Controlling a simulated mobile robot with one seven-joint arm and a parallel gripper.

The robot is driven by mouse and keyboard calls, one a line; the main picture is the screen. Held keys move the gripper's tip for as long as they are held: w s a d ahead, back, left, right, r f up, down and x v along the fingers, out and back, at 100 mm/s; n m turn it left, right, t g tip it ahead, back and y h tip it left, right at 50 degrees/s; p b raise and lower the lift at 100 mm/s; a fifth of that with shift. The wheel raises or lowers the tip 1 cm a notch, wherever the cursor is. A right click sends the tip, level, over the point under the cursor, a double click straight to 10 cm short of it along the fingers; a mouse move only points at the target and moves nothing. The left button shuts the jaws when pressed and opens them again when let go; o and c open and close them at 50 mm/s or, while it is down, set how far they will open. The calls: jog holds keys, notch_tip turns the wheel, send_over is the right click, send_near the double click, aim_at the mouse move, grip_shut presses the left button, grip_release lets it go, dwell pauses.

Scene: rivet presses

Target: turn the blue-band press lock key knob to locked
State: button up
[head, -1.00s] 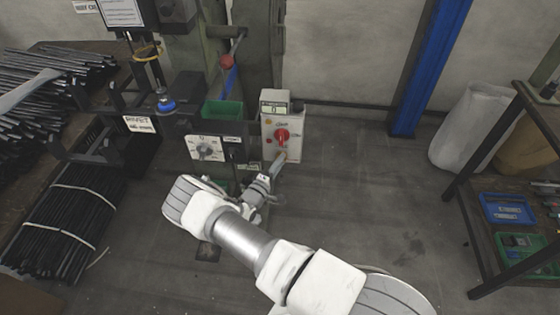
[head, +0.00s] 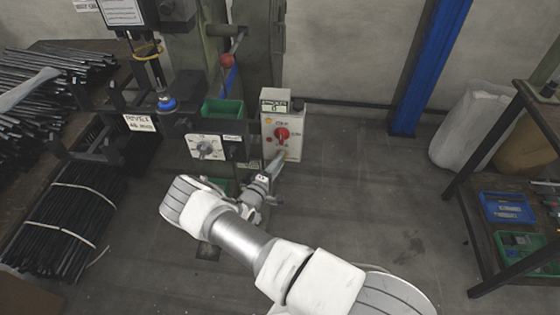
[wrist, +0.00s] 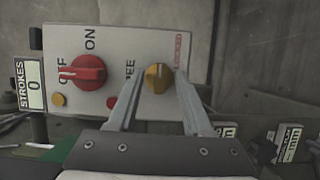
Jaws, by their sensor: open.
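The press control box (head: 295,125) has a red rotary switch (head: 282,135), which also shows in the wrist view (wrist: 88,73). The brass-yellow lock key knob (wrist: 158,77) sits on the same panel, between the words FREE and LOCKED. Its exact setting is hard to read. My gripper (wrist: 160,82) is open, with one finger on each side of the key knob; contact cannot be told. In the head view my gripper (head: 276,162) is at the box's lower front and hides the key knob. A blue band (head: 166,104) shows on the press at left.
The stroke counter (wrist: 32,86) reads 0. A white dial (head: 205,148) and a green bin (head: 222,112) are left of the box. Bundled black rods (head: 62,215) lie at left. A shelf with a blue tray (head: 508,208) stands at right. The floor between is clear.

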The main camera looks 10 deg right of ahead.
jog(key=p+v, duration=0.1)
jog(key=v, duration=1.5)
jog(key=shift+s+a, duration=0.2)
jog(key=shift+a, duration=0.05)
jog(key=shift+r, duration=0.15)
jog(key=s+d+r+m+g+y+p, duration=0.1)
jog(key=d+r+m+g, duration=0.25)
jog(key=r, duration=0.65)
jog(key=s+d+r+m+g+p, duration=0.2)
jog(key=r+g, duration=0.3)
jog(key=r, duration=0.4)
jog(key=s+d+r+m+g+y+p, duration=0.1)
jog(key=d+r+m+g, duration=0.3)
jog(key=r, duration=0.6)
jog(key=s+d+r+t+y+p, duration=0.1)
jog(key=s+r+y, duration=0.3)
jog(key=s+r, duration=0.5)
jog(key=s+d+r+t+y+p, duration=0.1)
jog(key=s+r+t+y+p, duration=0.2)
jog(key=s+r, duration=0.6)
notch_tip(320, 180, up, 7)
jog(key=y+p, duration=0.1)
jog(key=y, duration=0.1)
jog(key=shift+s+y, duration=0.2)
jog(key=shift+y, duration=0.1)
